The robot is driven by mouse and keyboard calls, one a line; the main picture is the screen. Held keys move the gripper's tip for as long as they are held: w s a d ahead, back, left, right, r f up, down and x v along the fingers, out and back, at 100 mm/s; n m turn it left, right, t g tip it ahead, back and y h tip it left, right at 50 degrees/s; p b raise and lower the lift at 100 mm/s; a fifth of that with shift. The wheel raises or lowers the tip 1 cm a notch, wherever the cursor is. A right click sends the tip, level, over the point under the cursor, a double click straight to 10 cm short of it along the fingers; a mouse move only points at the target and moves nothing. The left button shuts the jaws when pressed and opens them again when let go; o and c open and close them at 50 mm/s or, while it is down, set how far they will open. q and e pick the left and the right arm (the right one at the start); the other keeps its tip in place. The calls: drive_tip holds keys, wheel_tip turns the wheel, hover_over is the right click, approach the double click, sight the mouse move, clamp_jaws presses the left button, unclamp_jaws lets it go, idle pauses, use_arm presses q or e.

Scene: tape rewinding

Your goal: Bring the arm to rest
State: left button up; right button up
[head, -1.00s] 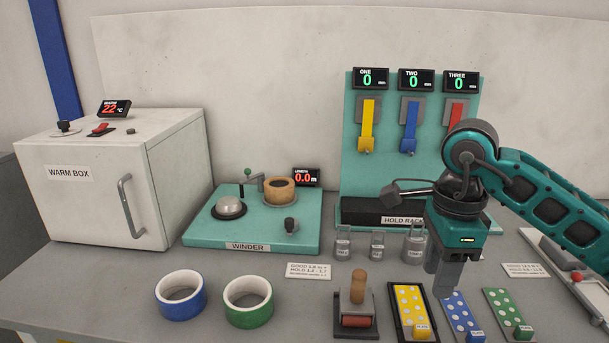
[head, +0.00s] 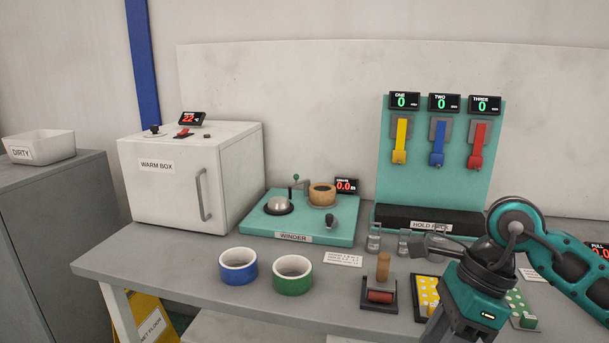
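My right arm (head: 575,265) comes in from the right, over the front right part of the grey bench. Its teal and black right gripper (head: 446,328) points down at the bottom edge of the head view. The fingers are partly cut off, so I cannot tell whether they are open or shut. No held object shows. The gripper covers parts of the yellow dotted card (head: 426,290) and the cards beside it. My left gripper is not in view.
A blue tape roll (head: 238,266), a green tape roll (head: 292,275) and a wooden-handled roller (head: 381,280) stand on the bench (head: 180,270). Behind are the warm box (head: 170,190), winder (head: 300,222) and hold rack (head: 440,170). A DIRTY bin (head: 40,146) sits far left.

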drive_tip(key=s+a+r+m+y, duration=0.2)
drive_tip(key=a+m+y, duration=0.2)
drive_tip(key=a+y, duration=0.35)
drive_tip(key=s+a+r+m+y, duration=0.1)
drive_tip(key=a+m+y, duration=0.3)
drive_tip(key=a+y, duration=0.35)
drive_tip(key=w+d+f+m+t+h, duration=0.3)
drive_tip(key=d+f+m+t+h, duration=0.45)
drive_tip(key=m, duration=0.85)
drive_tip(key=w+d+f+m+t+h, duration=0.2)
drive_tip(key=f+m+t+h, duration=0.25)
drive_tip(key=m+t, duration=0.85)
drive_tip(key=s+d+f+m+g+h, duration=0.2)
drive_tip(key=s+f+m+g, duration=0.2)
drive_tip(key=f, duration=0.4)
drive_tip(key=s+d+f+m+g+h, duration=0.3)
drive_tip(key=s+f+m+g, duration=0.1)
drive_tip(key=s+f+m, duration=0.3)
wheel_tip(320, 180, down, 2)
drive_tip(key=shift+f+m, duration=0.15)
drive_tip(key=shift+m, duration=0.35)
